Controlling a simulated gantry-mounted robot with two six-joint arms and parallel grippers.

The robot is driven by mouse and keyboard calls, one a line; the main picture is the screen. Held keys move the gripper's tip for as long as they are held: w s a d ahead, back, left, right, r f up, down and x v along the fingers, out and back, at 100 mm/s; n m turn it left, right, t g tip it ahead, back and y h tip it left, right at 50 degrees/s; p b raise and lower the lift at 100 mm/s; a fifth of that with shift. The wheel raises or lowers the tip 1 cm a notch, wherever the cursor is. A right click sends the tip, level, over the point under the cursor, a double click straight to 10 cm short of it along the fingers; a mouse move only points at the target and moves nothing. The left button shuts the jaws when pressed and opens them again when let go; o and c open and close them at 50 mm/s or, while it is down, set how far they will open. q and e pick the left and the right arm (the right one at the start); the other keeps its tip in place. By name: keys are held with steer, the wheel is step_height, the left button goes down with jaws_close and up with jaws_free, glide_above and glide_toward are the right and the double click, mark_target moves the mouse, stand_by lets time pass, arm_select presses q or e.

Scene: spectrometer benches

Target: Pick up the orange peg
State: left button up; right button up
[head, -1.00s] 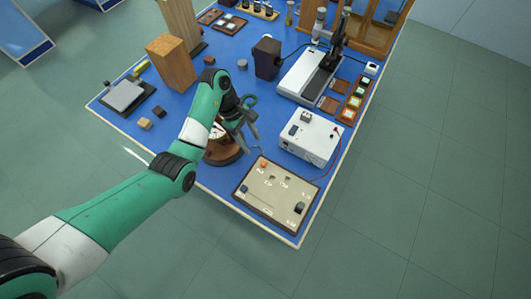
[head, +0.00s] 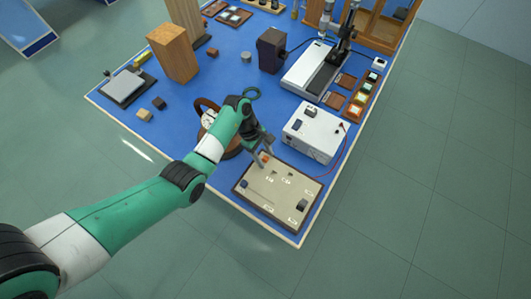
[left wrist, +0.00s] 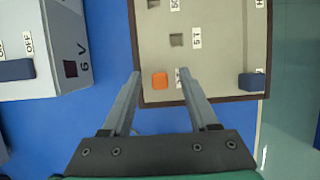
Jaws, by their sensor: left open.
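The orange peg (left wrist: 160,80) sits in the beige panel (left wrist: 215,75) close to one edge, and in the left wrist view it lies between my fingertips. In the head view the peg (head: 264,157) is a small orange spot at the upper left of the panel (head: 262,205), partly covered by a finger. My left gripper (head: 262,160) is open, its fingers pointing down at that corner of the panel. In the left wrist view the left gripper (left wrist: 160,77) has one finger on each side of the peg, with a gap to the right finger. My right gripper is not in view.
A white power box (head: 314,133) stands close behind the panel, with a red wire. A dark blue block (left wrist: 252,82) is on the panel. A round wooden instrument (head: 205,115) stands beside my left wrist. The blue table's front left is mostly clear.

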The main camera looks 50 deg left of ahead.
arm_select(q)
jaws_close()
steer(key=shift+r, duration=0.2)
stand_by(0.3)
